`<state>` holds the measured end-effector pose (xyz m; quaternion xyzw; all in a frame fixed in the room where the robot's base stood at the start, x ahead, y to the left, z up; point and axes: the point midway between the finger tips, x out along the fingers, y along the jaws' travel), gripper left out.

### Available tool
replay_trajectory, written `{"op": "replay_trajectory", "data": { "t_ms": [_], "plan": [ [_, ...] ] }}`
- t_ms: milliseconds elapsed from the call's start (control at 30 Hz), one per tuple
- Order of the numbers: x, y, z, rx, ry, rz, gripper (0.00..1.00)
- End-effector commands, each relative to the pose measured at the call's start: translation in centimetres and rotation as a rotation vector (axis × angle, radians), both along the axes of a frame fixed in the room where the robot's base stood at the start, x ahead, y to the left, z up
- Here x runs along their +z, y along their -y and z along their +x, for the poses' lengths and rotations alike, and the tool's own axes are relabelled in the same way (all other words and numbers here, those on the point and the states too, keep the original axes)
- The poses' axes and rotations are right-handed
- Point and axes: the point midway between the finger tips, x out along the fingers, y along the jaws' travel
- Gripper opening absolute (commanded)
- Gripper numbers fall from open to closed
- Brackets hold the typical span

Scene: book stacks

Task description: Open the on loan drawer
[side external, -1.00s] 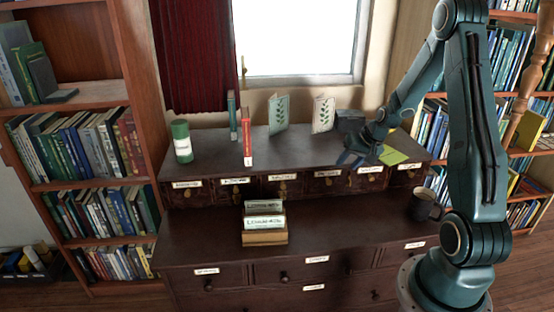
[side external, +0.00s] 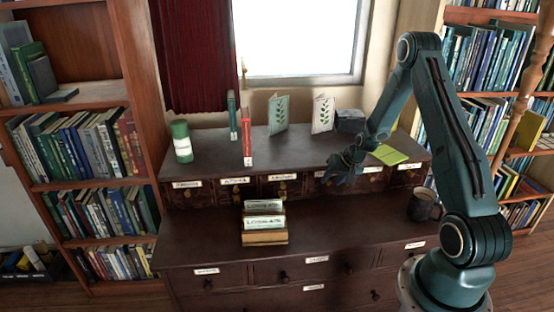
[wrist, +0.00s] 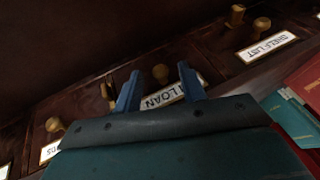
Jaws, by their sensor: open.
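The on loan drawer shows in the wrist view as a dark wood front with a white label (wrist: 165,98), partly hidden by my gripper, reading "LOAN". In the side view my gripper (side external: 337,172) is low at the front of the upper drawer row, right of centre, hiding part of that drawer front.
The shelf list drawer label (wrist: 267,46) is to the right in the wrist view. In the side view, a book stack (side external: 264,222) stands on the lower desktop, left of my gripper, and a dark mug (side external: 422,208) to its right. A yellow-green pad (side external: 390,155) lies above.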

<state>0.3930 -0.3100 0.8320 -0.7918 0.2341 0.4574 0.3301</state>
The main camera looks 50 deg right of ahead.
Motion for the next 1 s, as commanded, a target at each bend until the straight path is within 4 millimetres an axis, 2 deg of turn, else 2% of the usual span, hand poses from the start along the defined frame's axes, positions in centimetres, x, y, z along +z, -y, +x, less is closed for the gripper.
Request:
{"op": "replay_trajectory", "data": {
  "t_ms": [400,600,1000],
  "plan": [
    [-0.38,0.01,0.21,0.000,0.000,0.000,0.39],
    [-0.37,0.01,0.21,0.000,0.000,0.000,0.00],
    [-0.34,-0.40,-0.17,0.000,0.001,0.001,0.00]
  ]
}}
